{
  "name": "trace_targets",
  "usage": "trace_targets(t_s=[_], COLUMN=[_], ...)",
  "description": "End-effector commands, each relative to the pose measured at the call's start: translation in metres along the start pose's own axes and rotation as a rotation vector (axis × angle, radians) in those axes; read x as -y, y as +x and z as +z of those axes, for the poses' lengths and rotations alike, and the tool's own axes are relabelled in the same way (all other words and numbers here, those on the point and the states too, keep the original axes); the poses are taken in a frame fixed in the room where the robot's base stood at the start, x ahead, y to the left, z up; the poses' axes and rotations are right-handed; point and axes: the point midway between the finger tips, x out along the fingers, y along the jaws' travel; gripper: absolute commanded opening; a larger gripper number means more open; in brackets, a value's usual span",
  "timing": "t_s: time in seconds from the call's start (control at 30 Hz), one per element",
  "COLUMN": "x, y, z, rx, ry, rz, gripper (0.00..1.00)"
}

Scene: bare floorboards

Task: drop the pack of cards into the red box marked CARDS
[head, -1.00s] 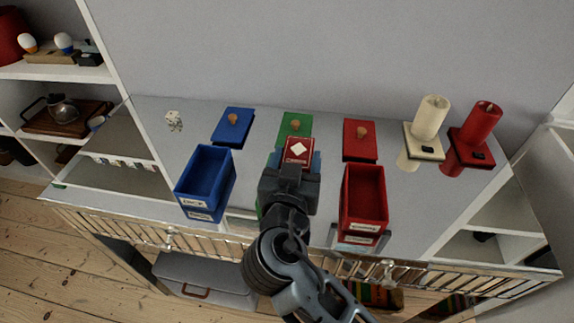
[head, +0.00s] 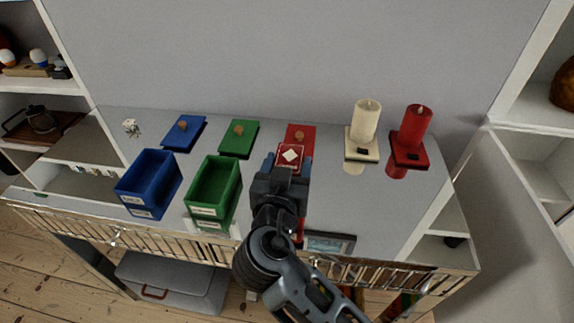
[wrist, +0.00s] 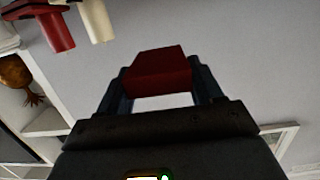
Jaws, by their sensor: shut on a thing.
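My gripper (head: 288,167) is shut on the red pack of cards (head: 290,155), which shows a white diamond on its face. The pack (wrist: 160,70) sits between the two fingers in the wrist view, held clear above the cabinet top. The red box (head: 300,230) is almost wholly hidden behind my gripper and arm in the head view; only a sliver of red shows beside the arm. Its label cannot be read. The red lid (head: 302,130) with a wooden knob lies behind the pack.
A green box (head: 235,195) and a blue box (head: 175,180) stand open to the left. Blue (head: 197,140) and green (head: 246,142) lids lie behind them. A cream candle (head: 366,120) and a red candle (head: 412,128) stand to the right. A rail (head: 150,238) runs along the front.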

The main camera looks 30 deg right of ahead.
Motion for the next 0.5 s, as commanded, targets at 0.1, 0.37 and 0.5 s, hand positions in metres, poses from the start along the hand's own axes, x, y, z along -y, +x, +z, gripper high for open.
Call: trace_targets(t_s=[0.1,0.37,0.5], x=[0.000,0.000,0.000], y=[0.000,0.001,0.003], z=[0.000,0.007,0.018], rx=[0.000,0.000,-0.001], ry=[0.000,0.001,0.001], rz=[-0.001,-0.004,-0.004], gripper=[0.34,0.34,0.34])
